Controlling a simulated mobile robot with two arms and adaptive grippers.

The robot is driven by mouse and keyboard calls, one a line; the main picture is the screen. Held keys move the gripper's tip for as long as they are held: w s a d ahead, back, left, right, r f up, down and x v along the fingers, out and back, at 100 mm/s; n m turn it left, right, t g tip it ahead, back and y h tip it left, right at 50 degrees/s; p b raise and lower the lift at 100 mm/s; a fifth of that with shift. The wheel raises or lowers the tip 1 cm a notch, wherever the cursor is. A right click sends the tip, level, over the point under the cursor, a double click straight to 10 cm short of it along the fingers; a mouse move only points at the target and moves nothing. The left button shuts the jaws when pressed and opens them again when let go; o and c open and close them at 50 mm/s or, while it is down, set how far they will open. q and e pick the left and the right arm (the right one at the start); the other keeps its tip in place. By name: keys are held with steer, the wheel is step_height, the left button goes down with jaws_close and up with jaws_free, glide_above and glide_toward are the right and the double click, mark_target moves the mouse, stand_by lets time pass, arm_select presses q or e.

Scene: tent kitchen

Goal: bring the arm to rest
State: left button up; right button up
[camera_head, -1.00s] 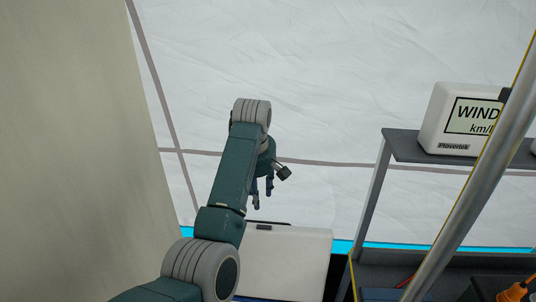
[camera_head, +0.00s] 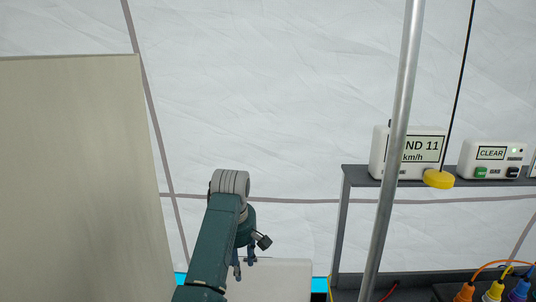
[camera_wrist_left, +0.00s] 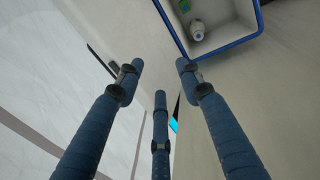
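My left arm rises from the bottom of the head view and bends over at its wrist. My left gripper (camera_head: 245,264) hangs fingers down in front of a white box (camera_head: 270,282). In the left wrist view, its blue fingers (camera_wrist_left: 160,90) are spread apart with nothing between them, so it is open and empty. My right gripper is not in view.
A pale panel (camera_head: 70,180) stands at the left. A metal pole (camera_head: 395,140) crosses before a grey shelf (camera_head: 350,180) bearing a wind display (camera_head: 425,146) and a CLEAR unit (camera_head: 491,153). A yellow piece (camera_head: 438,179) hangs there. The wrist view shows a blue-rimmed bin (camera_wrist_left: 221,46) holding a bottle (camera_wrist_left: 197,31).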

arm_select(q)
steer(key=s+a+f+m, duration=0.4)
steer(key=s+a+f, duration=0.2)
steer(key=s+f, duration=0.3)
steer(key=s+a+f+m, duration=0.4)
steer(key=s+a+f, duration=0.25)
steer(key=f, duration=0.55)
steer(key=s+r+m+t, duration=0.15)
steer(key=s+m, duration=1.05)
steer(key=s, duration=1.3)
step_height(320, 180, down, 26)
steer(key=s+f+g, duration=0.1)
steer(key=s+g, duration=0.1)
steer(key=s+a+f, duration=0.3)
steer(key=s+f, duration=1.2)
steer(key=s, duration=0.2)
steer(key=shift+s+a+f+g, duration=0.15)
steer(key=shift+f+g, duration=0.15)
steer(key=shift+g, duration=0.15)
